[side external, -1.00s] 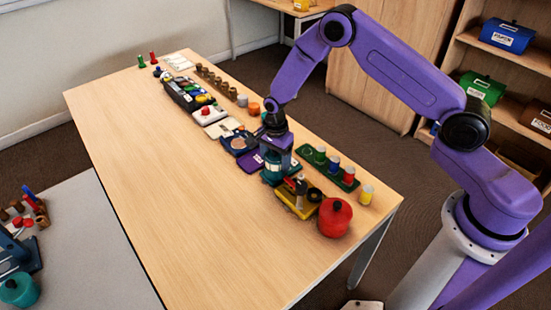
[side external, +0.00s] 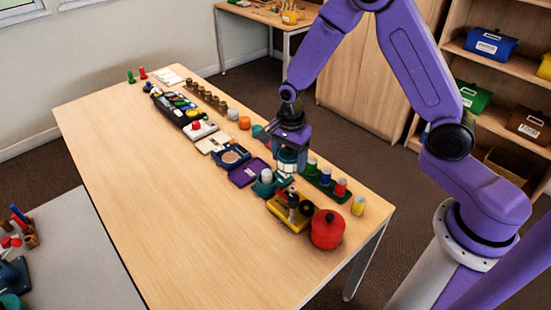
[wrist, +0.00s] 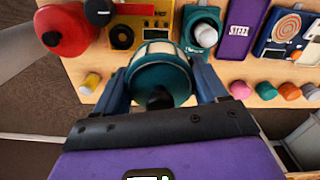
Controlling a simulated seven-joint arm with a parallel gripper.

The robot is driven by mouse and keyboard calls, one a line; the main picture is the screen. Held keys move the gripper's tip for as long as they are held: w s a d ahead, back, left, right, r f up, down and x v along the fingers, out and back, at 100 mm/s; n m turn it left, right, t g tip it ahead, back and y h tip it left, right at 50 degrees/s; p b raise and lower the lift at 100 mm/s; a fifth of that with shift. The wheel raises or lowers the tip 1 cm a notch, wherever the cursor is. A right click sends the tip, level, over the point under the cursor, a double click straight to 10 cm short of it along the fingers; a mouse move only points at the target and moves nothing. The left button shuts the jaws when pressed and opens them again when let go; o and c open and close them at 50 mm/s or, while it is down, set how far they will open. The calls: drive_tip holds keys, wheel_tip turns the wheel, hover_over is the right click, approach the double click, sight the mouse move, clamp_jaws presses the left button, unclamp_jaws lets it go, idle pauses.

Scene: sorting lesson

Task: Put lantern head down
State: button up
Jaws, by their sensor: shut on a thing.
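My gripper (side external: 291,146) is shut on the lantern head (side external: 292,160), a teal and cream piece. In the wrist view the head (wrist: 160,78) sits between my two fingers, with its dark knob toward the camera. The lantern base (side external: 263,187), teal with a white bulb on top, stands on the table just left of the head. In the wrist view the base (wrist: 203,28) stands beyond and right of the head, bulb uncovered. The head is apart from the base. How high it is above the table is hard to tell.
A green board with coloured pegs (side external: 322,181) lies close to the right of the head. A yellow device (side external: 290,211) and a red pot (side external: 328,229) stand in front. The table's left half (side external: 150,190) is clear.

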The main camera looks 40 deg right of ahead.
drive_tip(key=s+d+r, duration=0.1)
drive_tip(key=s+r, duration=0.2)
drive_tip(key=s, duration=0.3)
drive_tip(key=w+d+f+m, duration=0.5)
drive_tip(key=w+d+m, duration=0.3)
drive_tip(key=d+m, duration=0.4)
drive_tip(key=shift+m, duration=0.8)
drive_tip(key=w+f, duration=0.2)
drive_tip(key=w, duration=0.2)
drive_tip(key=w+f, duration=0.3)
drive_tip(key=w, duration=0.1)
drive_tip(key=w+f, duration=0.3)
drive_tip(key=w, duration=0.1)
drive_tip(key=shift+w, duration=0.3)
drive_tip(key=shift+w+d+f, duration=0.1)
drive_tip(key=shift+w+f, duration=0.5)
drive_tip(key=shift+f, duration=1.7)
drive_tip(key=shift+f, duration=0.1)
drive_tip(key=o, duration=1)
drive_tip(key=shift+o, duration=0.2)
